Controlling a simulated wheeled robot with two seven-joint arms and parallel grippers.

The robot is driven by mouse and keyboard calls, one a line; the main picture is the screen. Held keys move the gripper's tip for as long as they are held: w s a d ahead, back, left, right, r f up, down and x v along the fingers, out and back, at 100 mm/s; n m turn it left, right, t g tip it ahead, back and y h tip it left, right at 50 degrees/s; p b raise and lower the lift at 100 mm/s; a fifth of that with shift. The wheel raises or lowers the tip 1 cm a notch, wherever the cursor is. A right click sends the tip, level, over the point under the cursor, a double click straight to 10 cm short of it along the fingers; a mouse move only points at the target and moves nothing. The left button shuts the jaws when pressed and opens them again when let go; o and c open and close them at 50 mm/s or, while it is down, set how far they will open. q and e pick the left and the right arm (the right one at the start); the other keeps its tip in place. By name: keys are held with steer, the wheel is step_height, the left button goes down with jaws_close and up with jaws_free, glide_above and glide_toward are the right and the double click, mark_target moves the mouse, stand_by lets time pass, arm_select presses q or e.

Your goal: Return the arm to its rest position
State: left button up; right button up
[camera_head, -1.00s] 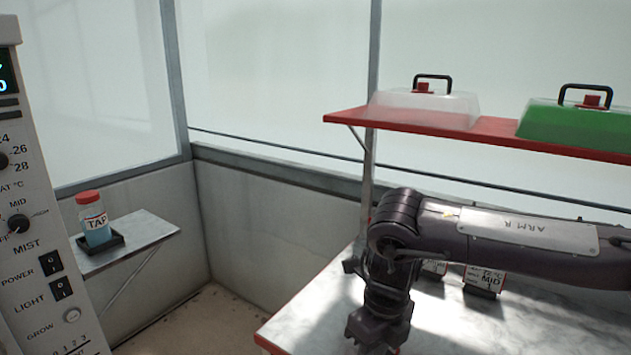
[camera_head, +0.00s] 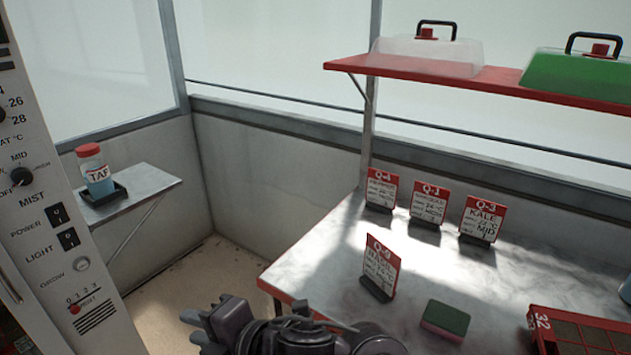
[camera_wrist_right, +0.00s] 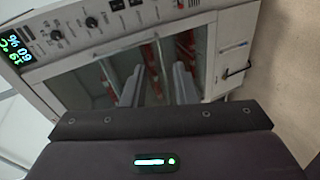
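My right arm is low at the bottom of the head view. Its dark gripper (camera_head: 194,327) points left, over the floor in front of the bench (camera_head: 300,275). In the right wrist view its two grey fingers (camera_wrist_right: 158,80) stand apart with nothing held between them. Behind them is the white cabinet (camera_wrist_right: 100,70) with a glass front and a control panel. My left gripper is not in view.
Several red-topped cards, such as the Basil card (camera_head: 380,268), stand on the bench. A green-topped sponge (camera_head: 445,319) and a red tray (camera_head: 575,318) are at right. A red shelf (camera_head: 420,69) holds two lids. A bottle (camera_head: 94,172) stands on a side shelf (camera_head: 152,185).

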steer(key=w+d+f+m+t+h, duration=0.2)
steer(key=d+f+m+h, duration=0.1)
steer(key=d+m, duration=0.5)
steer(key=w+d+f+m+t+h, duration=0.1)
steer(key=w+d+f+m+h, duration=0.15)
steer(key=d+m, duration=0.55)
steer(key=s+d+f+m+g+h, duration=0.3)
steer(key=s+d+f+m, duration=0.35)
steer(key=d, duration=0.35)
steer(key=s+d+f+m+g+h, duration=0.4)
steer(key=s+d+f, duration=0.3)
steer(key=d, duration=0.4)
step_height(320, 180, down, 26)
steer(key=s+p, duration=0.2)
steer(key=p, duration=0.1)
steer(key=s+d+f+g+p, duration=0.1)
steer(key=s+d+f+p, duration=0.1)
steer(key=s+f, duration=1.4)
steer(key=s+d, duration=0.1)
steer(key=s, duration=0.2)
steer(key=shift+s+f, duration=0.15)
steer(key=shift+s, duration=0.15)
